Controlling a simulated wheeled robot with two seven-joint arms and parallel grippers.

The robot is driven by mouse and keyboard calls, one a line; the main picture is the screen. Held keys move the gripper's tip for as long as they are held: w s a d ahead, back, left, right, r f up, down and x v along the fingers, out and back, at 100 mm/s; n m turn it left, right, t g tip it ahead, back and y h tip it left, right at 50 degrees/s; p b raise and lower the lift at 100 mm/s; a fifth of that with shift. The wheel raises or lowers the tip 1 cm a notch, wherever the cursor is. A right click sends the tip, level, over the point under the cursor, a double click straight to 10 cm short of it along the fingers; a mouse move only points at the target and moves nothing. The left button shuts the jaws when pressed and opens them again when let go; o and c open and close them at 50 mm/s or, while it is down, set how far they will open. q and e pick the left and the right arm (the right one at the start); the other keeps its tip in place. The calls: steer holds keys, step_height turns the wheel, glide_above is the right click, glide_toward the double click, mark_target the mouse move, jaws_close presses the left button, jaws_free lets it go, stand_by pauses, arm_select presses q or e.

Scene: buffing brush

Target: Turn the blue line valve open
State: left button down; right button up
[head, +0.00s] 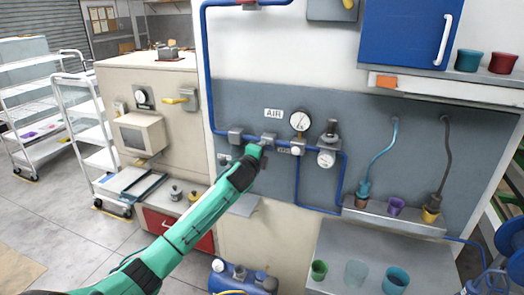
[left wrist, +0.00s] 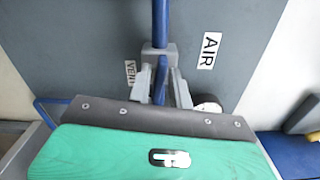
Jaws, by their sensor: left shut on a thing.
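The blue line (head: 205,70) runs down the wall and across the grey panel, past grey fittings, below the AIR label (head: 273,113). My left gripper (head: 265,141) is at a grey fitting on this line, just below that label. In the left wrist view, the two grey fingers (left wrist: 161,86) are shut on a narrow blue piece (left wrist: 160,82), which looks like the valve's handle. It lies nearly in line with the blue pipe (left wrist: 160,22), beyond a grey fitting (left wrist: 159,51). My forearm and hand hide part of the valve. My right gripper is not in view.
A round gauge (head: 300,121) and a regulator (head: 327,158) sit just right of my left gripper. A shelf with cups (head: 396,206) is further right. A beige cabinet (head: 150,85) stands left, and a blue compressor (head: 240,277) is on the floor below.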

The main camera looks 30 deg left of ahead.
arm_select(q)
steer(key=shift+n, duration=0.8)
steer(key=c, duration=1.5)
jaws_free()
steer(key=shift+f, duration=0.1)
steer(key=shift+s, duration=0.15)
steer(key=b+v, duration=0.5)
steer(key=v, duration=0.8)
steer(key=shift+s, duration=0.3)
